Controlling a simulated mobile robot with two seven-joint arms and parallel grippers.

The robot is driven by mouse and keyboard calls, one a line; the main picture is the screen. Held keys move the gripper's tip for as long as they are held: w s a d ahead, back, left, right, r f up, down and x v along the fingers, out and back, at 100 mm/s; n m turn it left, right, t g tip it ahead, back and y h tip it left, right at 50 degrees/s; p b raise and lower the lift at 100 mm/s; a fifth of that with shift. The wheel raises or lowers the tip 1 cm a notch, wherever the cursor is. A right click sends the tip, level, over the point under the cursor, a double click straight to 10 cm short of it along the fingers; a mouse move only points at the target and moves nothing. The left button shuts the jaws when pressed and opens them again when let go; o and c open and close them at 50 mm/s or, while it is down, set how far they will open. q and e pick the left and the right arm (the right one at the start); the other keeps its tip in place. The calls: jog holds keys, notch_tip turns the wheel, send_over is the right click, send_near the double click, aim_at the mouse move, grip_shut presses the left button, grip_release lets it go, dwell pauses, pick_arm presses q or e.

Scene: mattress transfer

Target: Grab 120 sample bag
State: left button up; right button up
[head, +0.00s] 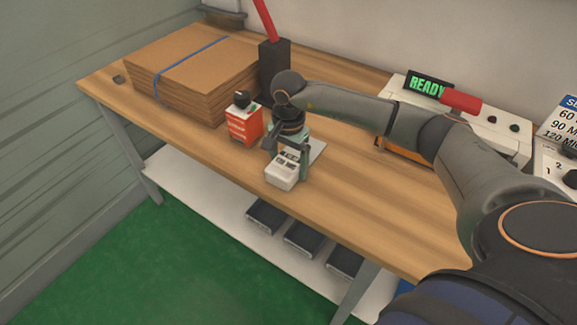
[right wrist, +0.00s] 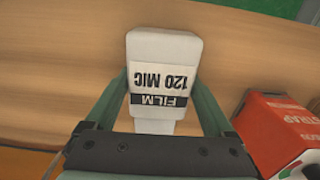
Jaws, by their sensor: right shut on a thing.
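The 120 sample bag is a small white packet (head: 284,171) near the front edge of the wooden table. In the right wrist view the white packet (right wrist: 165,77) has a label reading "FILM 120 MIC", seen upside down. My right gripper (head: 289,148) reaches down to it from above, its green fingers on either side of the packet, shut on it. Whether the packet touches the table cannot be told. My left gripper is not in view.
A red and white box marked "STRAP" (right wrist: 280,135) stands close to the packet; it shows in the head view (head: 244,125) too. Strapped cardboard sheets (head: 190,60) lie at the table's left. A machine with a "READY" display (head: 426,88) stands at the back right. The front right tabletop (head: 375,215) is clear.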

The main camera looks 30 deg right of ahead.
jog(key=c, duration=0.7)
jog(key=shift+o, duration=0.2)
jog(key=shift+r, duration=0.15)
